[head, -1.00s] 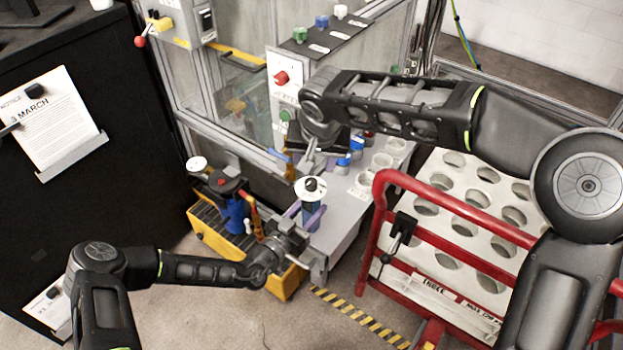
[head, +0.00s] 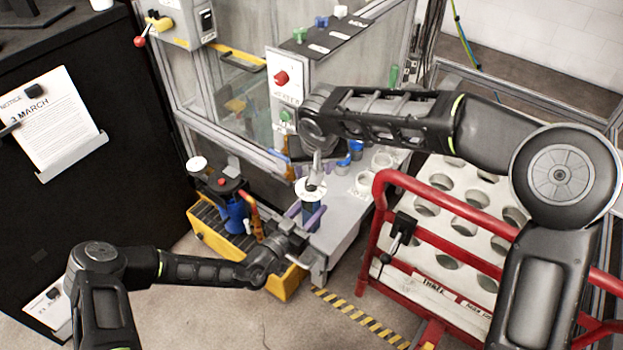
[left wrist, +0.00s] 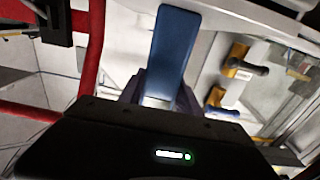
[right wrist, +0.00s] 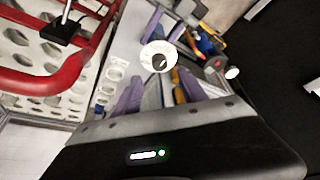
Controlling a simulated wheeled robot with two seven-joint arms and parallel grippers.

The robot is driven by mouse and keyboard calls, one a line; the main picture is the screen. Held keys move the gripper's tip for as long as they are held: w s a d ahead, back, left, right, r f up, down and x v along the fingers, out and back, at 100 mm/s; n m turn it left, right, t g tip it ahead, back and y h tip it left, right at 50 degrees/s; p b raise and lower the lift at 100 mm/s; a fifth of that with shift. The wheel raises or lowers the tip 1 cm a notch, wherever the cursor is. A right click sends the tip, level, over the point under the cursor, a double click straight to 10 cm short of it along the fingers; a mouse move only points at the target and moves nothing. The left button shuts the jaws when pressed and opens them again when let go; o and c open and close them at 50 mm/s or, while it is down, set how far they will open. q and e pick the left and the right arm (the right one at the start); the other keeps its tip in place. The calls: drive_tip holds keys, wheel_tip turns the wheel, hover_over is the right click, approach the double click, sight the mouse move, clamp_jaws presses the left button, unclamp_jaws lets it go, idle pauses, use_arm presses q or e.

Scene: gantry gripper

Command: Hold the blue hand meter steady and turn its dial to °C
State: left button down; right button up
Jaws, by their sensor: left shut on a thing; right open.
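The blue hand meter (head: 309,212) stands roughly upright with its white round dial face (head: 306,186) and dark knob on top. My left gripper (head: 304,217) is shut on its body from the front; in the left wrist view the blue body (left wrist: 177,45) rises between the purple fingers. My right gripper (head: 314,178) is open, pointing down just over the dial, partly covering it in the head view. In the right wrist view the dial face (right wrist: 158,56) shows just beyond and between the open fingers (right wrist: 172,88), apart from them. The dial's markings are too small to read.
A yellow crate (head: 284,284) with a blue and red tool stands left of the meter. The grey bench (head: 345,222) with white cups (head: 382,160) lies to the right. A red-railed cart (head: 378,215) stands further right, beneath my right arm.

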drive_tip(key=x, duration=0.8)
drive_tip(key=shift+r, duration=0.1)
drive_tip(key=shift+c, duration=0.4)
clamp_jaws()
